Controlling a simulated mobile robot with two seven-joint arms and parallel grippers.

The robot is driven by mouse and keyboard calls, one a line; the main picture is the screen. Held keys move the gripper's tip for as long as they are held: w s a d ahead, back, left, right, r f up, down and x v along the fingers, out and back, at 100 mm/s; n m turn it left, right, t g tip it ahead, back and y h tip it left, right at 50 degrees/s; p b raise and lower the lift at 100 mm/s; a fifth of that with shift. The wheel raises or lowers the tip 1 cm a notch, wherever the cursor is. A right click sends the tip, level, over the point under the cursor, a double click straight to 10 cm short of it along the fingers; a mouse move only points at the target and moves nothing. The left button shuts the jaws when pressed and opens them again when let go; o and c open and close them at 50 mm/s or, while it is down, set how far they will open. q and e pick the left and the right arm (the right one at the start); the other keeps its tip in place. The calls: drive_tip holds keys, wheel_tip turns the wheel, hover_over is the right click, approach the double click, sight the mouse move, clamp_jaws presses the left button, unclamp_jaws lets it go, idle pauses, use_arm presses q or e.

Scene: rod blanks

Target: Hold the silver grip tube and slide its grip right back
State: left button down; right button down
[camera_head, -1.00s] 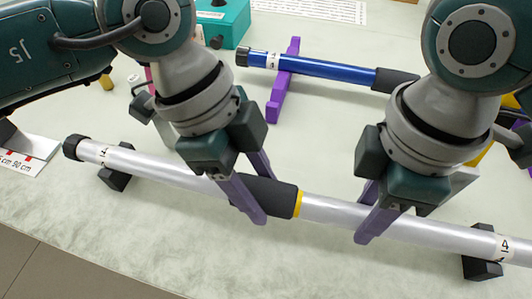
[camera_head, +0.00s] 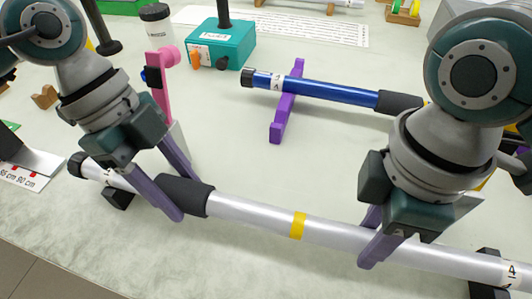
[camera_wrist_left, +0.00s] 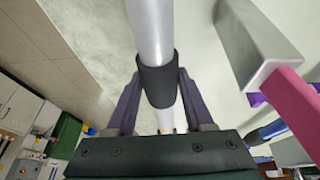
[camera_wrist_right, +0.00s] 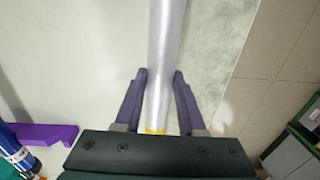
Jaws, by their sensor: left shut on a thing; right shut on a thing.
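The silver grip tube (camera_head: 340,234) lies across two dark supports near the table's front edge, with a black cap at its left end. Its black foam grip (camera_head: 196,197) sits around the tube towards the left. A yellow band (camera_head: 298,225) lies bare on the tube, well to the right of the grip. My left gripper (camera_head: 168,192) is shut on the grip; the left wrist view shows the grip (camera_wrist_left: 158,80) between its purple fingers. My right gripper (camera_head: 374,242) is shut on the tube right of the band; the right wrist view shows the tube (camera_wrist_right: 165,60) between its fingers.
A blue tube (camera_head: 320,90) with a black grip rests on a purple stand (camera_head: 284,112) behind. A teal box (camera_head: 220,48), a pink stand (camera_head: 160,80) and a white bottle (camera_head: 157,28) stand at the back left. A dark support (camera_head: 118,198) is under the tube's left end.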

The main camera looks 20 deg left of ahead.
sight(154, 180)
use_arm(q)
drive_tip(key=shift+a, duration=1.7)
use_arm(e)
drive_tip(key=shift+d, duration=0.15)
use_arm(q)
drive_tip(key=shift+c, duration=1.4)
unclamp_jaws()
drive_tip(key=shift+d, duration=0.1)
drive_tip(key=shift+r, duration=0.1)
drive_tip(key=v, duration=1.2)
use_arm(e)
drive_tip(key=shift+c, duration=2.1)
unclamp_jaws()
